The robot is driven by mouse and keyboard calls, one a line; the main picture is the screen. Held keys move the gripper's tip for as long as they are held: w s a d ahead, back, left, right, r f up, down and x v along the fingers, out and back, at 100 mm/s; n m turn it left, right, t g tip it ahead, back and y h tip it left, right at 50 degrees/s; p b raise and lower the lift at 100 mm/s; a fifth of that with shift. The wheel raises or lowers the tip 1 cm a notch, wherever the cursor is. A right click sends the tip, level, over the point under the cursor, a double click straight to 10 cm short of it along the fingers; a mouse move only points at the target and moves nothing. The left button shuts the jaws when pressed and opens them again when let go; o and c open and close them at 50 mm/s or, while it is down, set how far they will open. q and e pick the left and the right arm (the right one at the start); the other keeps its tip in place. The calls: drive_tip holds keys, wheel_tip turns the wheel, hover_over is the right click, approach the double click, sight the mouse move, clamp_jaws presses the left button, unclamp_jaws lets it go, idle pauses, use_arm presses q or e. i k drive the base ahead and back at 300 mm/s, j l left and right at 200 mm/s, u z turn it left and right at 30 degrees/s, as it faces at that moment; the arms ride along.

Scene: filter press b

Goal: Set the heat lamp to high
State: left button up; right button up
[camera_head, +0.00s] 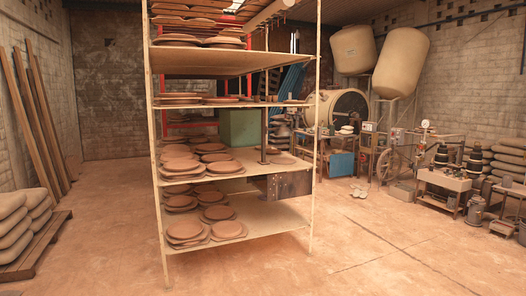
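I cannot make out a heat lamp or its control for certain in the head view. Neither of my grippers shows in the head view. A tall shelf rack (160,200) stands in the middle, with several levels holding round brown clay discs (186,202). A thin dark upright post with a flat base (267,150) shows at the rack's right side; I cannot tell what it is. Several small items on the benches at the right are too small to identify.
Pale sacks (18,228) lie on a pallet at the left, below leaning planks (30,125). Two large tanks (401,62) and a drum (338,108) stand at the back right. A low workbench (443,181) stands at the right. The front floor (330,262) is clear.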

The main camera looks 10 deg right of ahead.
sight(283, 130)
drive_tip(key=i+l+z, duration=0.3)
drive_tip(key=i, duration=0.3)
drive_tip(key=i+l+z, duration=0.3)
drive_tip(key=i, duration=0.3)
drive_tip(key=i+j+z, duration=0.1)
drive_tip(key=i+z, duration=0.15)
drive_tip(key=i, duration=0.4)
drive_tip(key=i+u, duration=0.15)
drive_tip(key=i, duration=0.3)
drive_tip(key=i+l+u, duration=0.15)
drive_tip(key=i, duration=0.3)
drive_tip(key=i+l+u, duration=0.1)
drive_tip(key=i, duration=0.35)
drive_tip(key=i+l+u, duration=0.15)
drive_tip(key=i, duration=0.3)
drive_tip(key=i+l+u, duration=0.15)
drive_tip(key=i+l, duration=0.2)
drive_tip(key=i, duration=0.1)
